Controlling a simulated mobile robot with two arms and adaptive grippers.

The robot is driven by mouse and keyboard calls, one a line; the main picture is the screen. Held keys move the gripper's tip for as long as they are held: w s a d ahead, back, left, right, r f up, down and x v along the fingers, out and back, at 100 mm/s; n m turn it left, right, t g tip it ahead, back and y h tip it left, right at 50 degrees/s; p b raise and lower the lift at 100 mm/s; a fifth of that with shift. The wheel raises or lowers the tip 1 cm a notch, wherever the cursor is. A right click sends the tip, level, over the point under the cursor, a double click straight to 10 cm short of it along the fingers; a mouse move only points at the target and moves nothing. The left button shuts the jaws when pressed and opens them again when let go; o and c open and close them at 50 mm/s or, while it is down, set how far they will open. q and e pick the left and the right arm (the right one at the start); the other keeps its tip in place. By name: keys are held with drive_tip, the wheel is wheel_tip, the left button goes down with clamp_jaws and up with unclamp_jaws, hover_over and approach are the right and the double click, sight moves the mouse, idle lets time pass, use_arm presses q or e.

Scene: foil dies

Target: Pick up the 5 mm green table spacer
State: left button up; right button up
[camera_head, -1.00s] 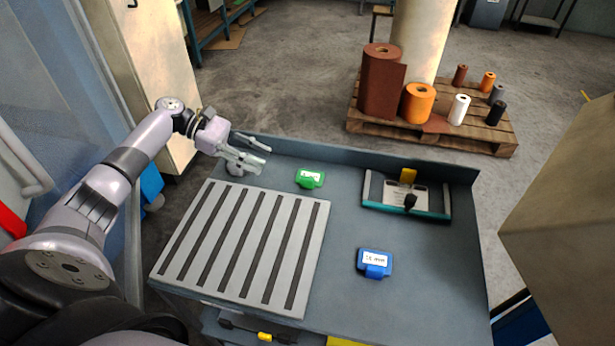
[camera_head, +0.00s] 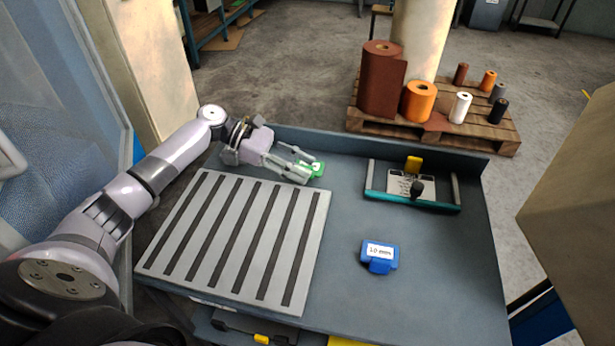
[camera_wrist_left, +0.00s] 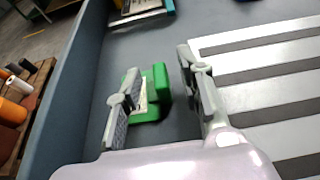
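The green spacer (camera_head: 319,170) lies on the grey-blue table near its back edge, partly hidden by my left gripper (camera_head: 309,169). In the left wrist view, the green spacer (camera_wrist_left: 157,84) with its white label shows between the two spread fingers of my left gripper (camera_wrist_left: 159,66). The left finger overlaps the label in the picture, and the right finger is clearly apart from the spacer. The label cannot be read. My right gripper is not in view.
A blue spacer (camera_head: 379,255) labelled 10 mm lies on the right half of the table. A slatted grey plate (camera_head: 232,240) covers the left half. A teal-edged fixture (camera_head: 411,200) stands at the back right. A raised lip (camera_head: 400,148) runs along the back.

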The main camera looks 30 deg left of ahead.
use_arm(q)
drive_tip(key=shift+w+d+f, duration=0.1)
drive_tip(key=shift+d, duration=0.25)
drive_tip(key=shift+c, duration=0.5)
clamp_jaws()
